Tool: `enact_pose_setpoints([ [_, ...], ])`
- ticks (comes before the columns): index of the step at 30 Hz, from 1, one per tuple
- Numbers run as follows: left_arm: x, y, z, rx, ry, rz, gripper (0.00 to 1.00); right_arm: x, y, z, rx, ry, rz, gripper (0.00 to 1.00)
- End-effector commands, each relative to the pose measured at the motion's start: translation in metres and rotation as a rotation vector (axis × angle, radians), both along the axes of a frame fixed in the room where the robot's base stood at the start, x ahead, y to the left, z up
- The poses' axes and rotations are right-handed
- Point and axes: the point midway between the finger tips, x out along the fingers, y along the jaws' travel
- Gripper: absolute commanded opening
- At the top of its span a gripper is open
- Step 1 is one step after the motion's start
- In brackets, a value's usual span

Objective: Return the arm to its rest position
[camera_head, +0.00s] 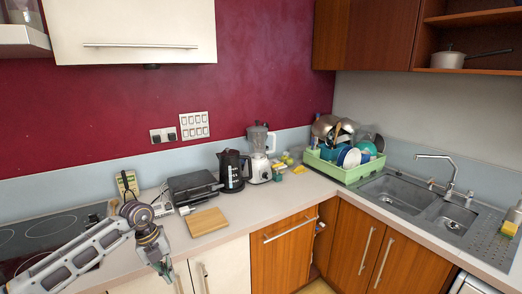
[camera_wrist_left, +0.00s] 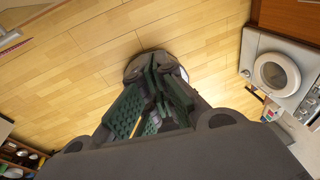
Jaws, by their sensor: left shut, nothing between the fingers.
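My left arm comes in from the lower left in the head view. Its gripper (camera_head: 166,268) hangs down in front of the counter edge, left of the middle, with nothing held. In the left wrist view the fingers of the same gripper (camera_wrist_left: 152,100) are drawn together over the wooden floor, with nothing between them. My right gripper shows in neither view.
A wooden board (camera_head: 207,222) lies on the counter (camera_head: 290,205) near the left arm. A black kettle (camera_head: 233,172), a blender (camera_head: 258,155) and a green dish rack (camera_head: 345,172) stand further right. A stove (camera_head: 40,235) is behind the arm. The wooden floor (camera_wrist_left: 80,50) is clear.

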Motion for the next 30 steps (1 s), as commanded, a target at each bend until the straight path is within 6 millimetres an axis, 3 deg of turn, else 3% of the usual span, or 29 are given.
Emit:
enact_pose_setpoints([
  [10,0.011,-0.07,-0.044,-0.388,0.012,0.034,0.0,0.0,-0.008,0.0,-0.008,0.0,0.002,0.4],
  [18,0.034,-0.119,-0.081,-0.771,-0.026,0.218,0.0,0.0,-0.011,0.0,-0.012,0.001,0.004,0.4],
  [25,0.056,-0.125,-0.125,-1.006,-0.082,0.491,0.0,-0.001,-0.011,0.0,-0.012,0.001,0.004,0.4],
  [30,0.064,-0.11,-0.176,-1.103,-0.125,0.751,0.0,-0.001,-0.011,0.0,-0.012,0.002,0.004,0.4],
])
